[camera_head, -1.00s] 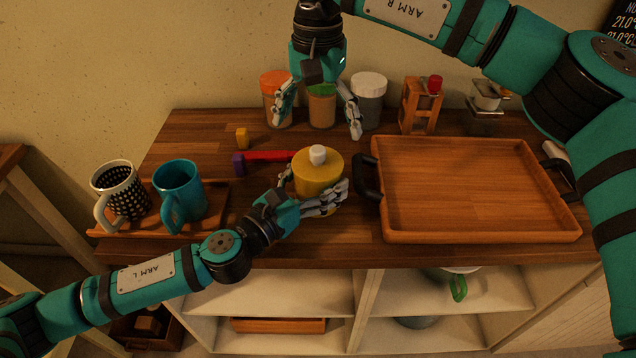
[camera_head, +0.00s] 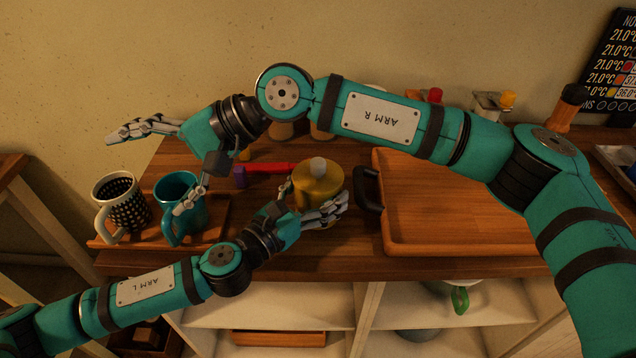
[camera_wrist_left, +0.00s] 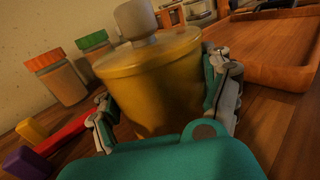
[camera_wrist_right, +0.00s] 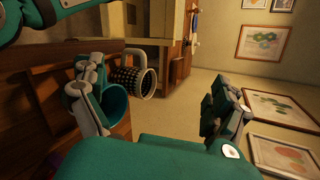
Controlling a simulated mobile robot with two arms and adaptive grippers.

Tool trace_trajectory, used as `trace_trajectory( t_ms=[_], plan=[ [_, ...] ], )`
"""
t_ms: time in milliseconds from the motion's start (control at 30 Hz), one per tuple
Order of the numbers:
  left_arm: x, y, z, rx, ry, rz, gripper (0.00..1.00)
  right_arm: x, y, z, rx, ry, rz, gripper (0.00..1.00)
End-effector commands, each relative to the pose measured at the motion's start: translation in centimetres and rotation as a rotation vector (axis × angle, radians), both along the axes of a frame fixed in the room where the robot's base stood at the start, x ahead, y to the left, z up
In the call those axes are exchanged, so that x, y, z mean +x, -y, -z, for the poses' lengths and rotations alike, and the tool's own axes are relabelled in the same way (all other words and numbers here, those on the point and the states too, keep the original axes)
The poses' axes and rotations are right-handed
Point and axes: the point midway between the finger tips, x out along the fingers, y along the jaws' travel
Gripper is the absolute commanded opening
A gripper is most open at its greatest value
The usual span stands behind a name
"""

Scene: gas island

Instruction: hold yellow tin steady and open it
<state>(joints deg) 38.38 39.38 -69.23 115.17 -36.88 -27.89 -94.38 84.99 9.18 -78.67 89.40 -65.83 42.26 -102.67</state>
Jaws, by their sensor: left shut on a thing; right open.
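The yellow tin (camera_head: 318,188) stands upright on the wooden worktop, its lid with a pale knob (camera_head: 318,167) seated on top. My left gripper (camera_head: 312,214) is shut around the tin's body; the left wrist view shows the tin (camera_wrist_left: 155,85) between its fingers, lid on. My right gripper (camera_head: 160,170) is open and empty, raised at the left near the mugs, its fingers spread. In the right wrist view nothing is between its fingers (camera_wrist_right: 160,110).
A dotted mug (camera_head: 122,205) and a teal mug (camera_head: 182,200) stand on a small wooden tray at the left. A large wooden tray (camera_head: 450,246) fills the right. Jars (camera_wrist_left: 57,77) stand at the back.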

Motion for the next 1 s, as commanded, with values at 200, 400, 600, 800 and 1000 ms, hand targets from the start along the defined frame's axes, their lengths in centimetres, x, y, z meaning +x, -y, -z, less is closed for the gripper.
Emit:
trace_trajectory(
  t_ms=[200,400,600,800,1000],
  plan=[
    [0.0,0.0,0.0,0.001,0.001,0.0,0.23,-2.6,-3.2,-6.7,0.484,-0.158,0.109,1.0],
    [0.0,0.0,0.0,0.001,0.001,0.0,0.23,-1.2,-1.4,-11.9,0.857,-0.338,0.341,1.0],
    [0.0,0.0,0.0,0.0,0.0,0.0,0.23,2.3,3.7,-12.9,1.118,-0.533,0.682,1.0],
    [0.0,0.0,0.0,0.0,0.0,0.001,0.23,5.4,10.2,-9.0,1.234,-0.722,1.114,1.0],
    [0.0,0.0,0.0,0.0,0.0,0.001,0.23,5.5,16.7,-1.9,1.185,-0.871,1.563,1.0]
  ],
)
